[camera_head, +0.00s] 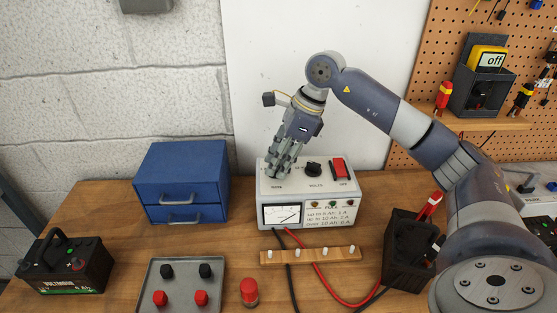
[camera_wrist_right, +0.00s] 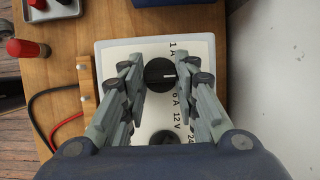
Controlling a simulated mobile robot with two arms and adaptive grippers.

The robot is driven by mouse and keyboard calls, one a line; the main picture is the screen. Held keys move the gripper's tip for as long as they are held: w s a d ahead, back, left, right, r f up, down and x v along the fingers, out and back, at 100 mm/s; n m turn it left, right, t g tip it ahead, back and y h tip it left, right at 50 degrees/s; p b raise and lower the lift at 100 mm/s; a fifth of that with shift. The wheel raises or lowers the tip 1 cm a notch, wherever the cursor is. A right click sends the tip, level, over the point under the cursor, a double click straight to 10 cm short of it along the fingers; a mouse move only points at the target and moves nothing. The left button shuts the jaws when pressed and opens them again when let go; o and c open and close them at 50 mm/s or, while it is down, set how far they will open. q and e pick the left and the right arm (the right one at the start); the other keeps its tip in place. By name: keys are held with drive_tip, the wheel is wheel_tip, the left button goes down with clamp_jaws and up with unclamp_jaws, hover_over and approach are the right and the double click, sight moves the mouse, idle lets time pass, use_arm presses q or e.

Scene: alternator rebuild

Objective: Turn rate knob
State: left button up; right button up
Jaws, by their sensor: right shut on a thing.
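The charger (camera_head: 332,213) is a pale box with a meter on its front, standing on the wooden bench. My right gripper (camera_head: 281,170) reaches down onto the left part of its top, and its fingers hide the knob there in the head view. In the right wrist view the black rate knob (camera_wrist_right: 158,75) sits between the two fingers of the gripper (camera_wrist_right: 161,76), which is shut on it. The knob's white mark points right in that view, with "1 A" and "6 A" printed beside it. The black volts knob (camera_head: 314,169) is to the right. My left gripper is not in view.
A red switch (camera_head: 339,170) is on the charger's right. A wooden strip with pegs (camera_head: 310,256) and red and black leads lie in front. A blue drawer box (camera_head: 181,175), a battery (camera_head: 64,265), a grey tray (camera_head: 182,283) and a red-topped cylinder (camera_head: 249,292) stand left.

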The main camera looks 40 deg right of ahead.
idle(0.3)
drive_tip(key=o, duration=1.1)
drive_tip(key=shift+c, duration=0.2)
drive_tip(key=v, duration=1.2)
